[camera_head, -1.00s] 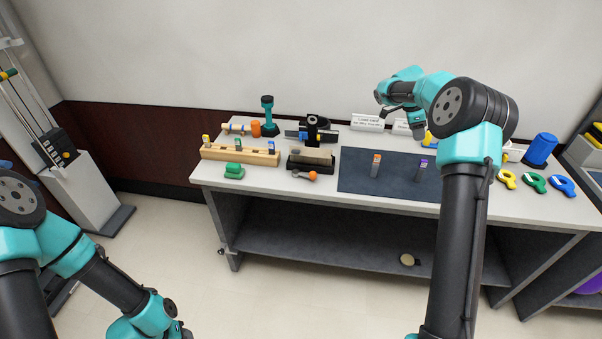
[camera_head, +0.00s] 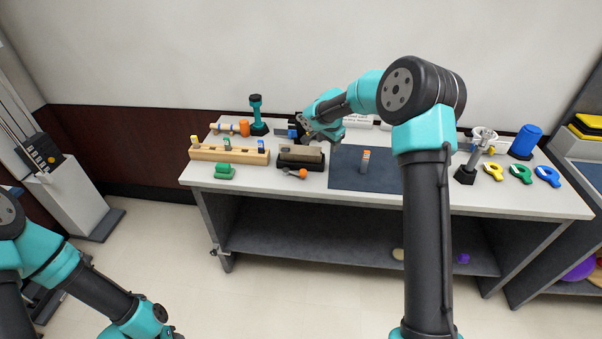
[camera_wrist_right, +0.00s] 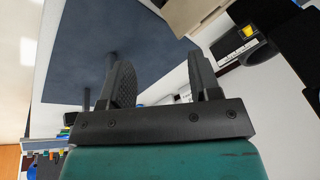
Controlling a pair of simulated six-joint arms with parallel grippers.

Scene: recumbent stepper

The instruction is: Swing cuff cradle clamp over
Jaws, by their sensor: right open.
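The cuff cradle (camera_head: 288,162) is a black base with a tan padded top, on the bench left of the dark blue mat. A lever with an orange ball knob (camera_head: 303,173) lies low along its front; I take it for the clamp handle, but the clamp's shape is too small to tell. My right gripper (camera_head: 305,133) is just above and behind the cradle, partly covering the dark parts there. In the right wrist view its two black fingers (camera_wrist_right: 162,84) are apart with nothing between them. A black rounded part with a yellow label (camera_wrist_right: 250,42) shows right of them. My left gripper is outside the picture.
A wooden rack (camera_head: 230,154) with small pegs and a green block (camera_head: 225,171) stand left of the cradle. Coloured rings and a blue cylinder (camera_head: 525,141) are at the right.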

